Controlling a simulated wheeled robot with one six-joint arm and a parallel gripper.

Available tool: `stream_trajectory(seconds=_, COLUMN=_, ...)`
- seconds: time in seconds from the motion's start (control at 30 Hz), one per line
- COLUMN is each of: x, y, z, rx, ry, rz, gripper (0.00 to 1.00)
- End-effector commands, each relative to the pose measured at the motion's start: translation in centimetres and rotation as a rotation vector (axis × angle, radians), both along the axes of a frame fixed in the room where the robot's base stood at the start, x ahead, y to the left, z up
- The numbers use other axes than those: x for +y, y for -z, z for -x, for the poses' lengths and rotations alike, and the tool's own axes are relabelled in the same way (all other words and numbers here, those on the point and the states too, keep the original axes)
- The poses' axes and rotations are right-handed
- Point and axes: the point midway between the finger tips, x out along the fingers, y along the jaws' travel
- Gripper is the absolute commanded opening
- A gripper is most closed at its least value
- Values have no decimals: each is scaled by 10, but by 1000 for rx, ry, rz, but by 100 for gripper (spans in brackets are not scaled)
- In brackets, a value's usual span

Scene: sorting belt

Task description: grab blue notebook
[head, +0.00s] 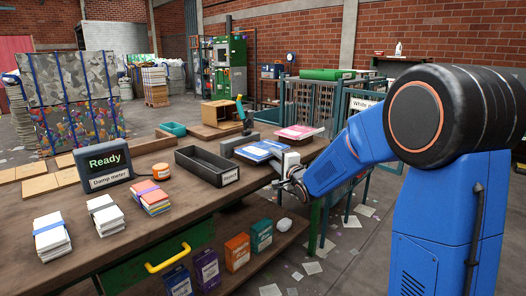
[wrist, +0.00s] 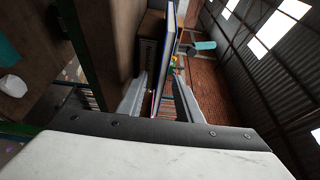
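The blue notebook (head: 255,153) lies flat near the right part of the workbench in the head view, with pale page edges. In the wrist view, the picture is turned on its side, and a thin blue and white slab (wrist: 167,48), which looks like the notebook, shows edge-on. My gripper (wrist: 160,80) has its two grey fingers apart, one on each side of the slab's near edge. I cannot tell whether either finger touches it. In the head view my gripper (head: 279,164) is at the notebook's near right side, and its fingertips are partly hidden.
A black tray (head: 207,179) stands left of the notebook. A pink item (head: 297,132) lies behind to the right. Coloured boxes (head: 237,252) sit below.

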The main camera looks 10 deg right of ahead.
Motion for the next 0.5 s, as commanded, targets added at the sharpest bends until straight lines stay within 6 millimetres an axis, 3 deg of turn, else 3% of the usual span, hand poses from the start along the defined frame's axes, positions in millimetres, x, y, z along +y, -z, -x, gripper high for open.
stream_trajectory(seconds=0.2, x=6, y=-2, z=-28, rx=0, ry=-1, rz=0, gripper=32)
stream_trajectory(seconds=0.5, x=7, y=-3, z=-34, rx=0, ry=0, rz=0, gripper=32)
